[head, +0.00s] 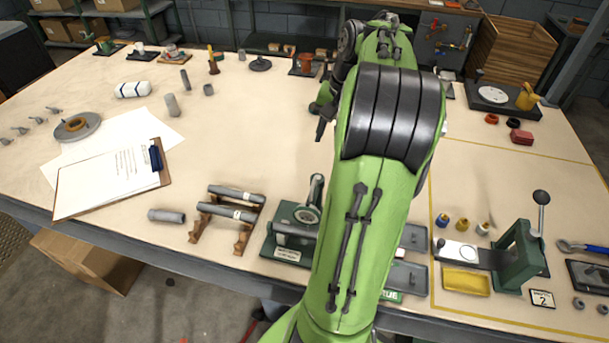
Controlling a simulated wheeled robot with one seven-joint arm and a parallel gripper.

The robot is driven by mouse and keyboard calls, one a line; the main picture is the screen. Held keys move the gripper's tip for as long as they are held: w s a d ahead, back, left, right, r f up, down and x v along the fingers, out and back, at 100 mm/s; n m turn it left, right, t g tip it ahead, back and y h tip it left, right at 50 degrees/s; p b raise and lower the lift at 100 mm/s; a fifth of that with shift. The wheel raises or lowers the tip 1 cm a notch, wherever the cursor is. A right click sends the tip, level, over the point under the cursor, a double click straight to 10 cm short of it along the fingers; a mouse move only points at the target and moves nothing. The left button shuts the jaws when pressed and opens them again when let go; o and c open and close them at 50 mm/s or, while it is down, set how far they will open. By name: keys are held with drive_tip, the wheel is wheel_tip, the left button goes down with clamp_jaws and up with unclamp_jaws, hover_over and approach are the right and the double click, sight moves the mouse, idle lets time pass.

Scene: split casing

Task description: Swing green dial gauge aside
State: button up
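A green fixture (283,243) stands near the front edge of the table, left of my arm. A round, ring-rimmed dial (307,215) sits on it beside a short upright lever, and a grey cylinder lies across the front of its base. It looks like the green dial gauge, but its right side is hidden behind my arm. My gripper (321,129) shows only as a dark tip left of my arm, farther back than the fixture and apart from it. Whether its fingers are open or shut is hidden.
A wooden rack (240,238) with grey cylinders stands left of the fixture. Grey trays (405,276) lie right of my arm. A green lever press (520,255) and yellow tray (466,282) are farther right. A clipboard (110,182) lies left. The table's middle is mostly clear.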

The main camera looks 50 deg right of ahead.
sight(314, 183)
drive_tip(key=w+f+b, duration=0.1)
drive_tip(key=f, duration=0.4)
drive_tip(key=a+f+b, duration=0.1)
drive_tip(key=f+b, duration=0.1)
drive_tip(key=f, duration=0.2)
drive_tip(key=w+f+b, duration=0.1)
drive_tip(key=f+b, duration=0.1)
drive_tip(key=f, duration=0.3)
drive_tip(key=shift+w+a+f, duration=0.15)
drive_tip(key=shift+w+f, duration=0.15)
clamp_jaws()
drive_tip(key=shift+r, duration=0.1)
idle(0.4)
